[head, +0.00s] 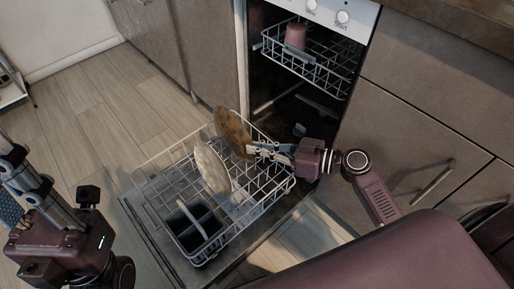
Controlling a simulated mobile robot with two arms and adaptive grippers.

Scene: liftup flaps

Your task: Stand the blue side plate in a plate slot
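No plainly blue plate can be made out in the head view. A pale, speckled plate (211,168) stands tilted in the lower dish rack (270,200). A brown plate (231,129) stands behind it, at the rack's far side. My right gripper (254,148) reaches in from the right, its fingertips at the brown plate's right edge; whether they grip it I cannot tell. My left gripper (14,172) is at the left edge, away from the rack and partly cut off. A blue dotted patch shows beside it; I cannot tell what it is.
The lower rack sits out over the open dishwasher door (310,235), with a dark cutlery basket (196,226) at its front. The upper rack (325,75) holds a pinkish cup (296,36). Cabinets flank the dishwasher; the floor at left is clear.

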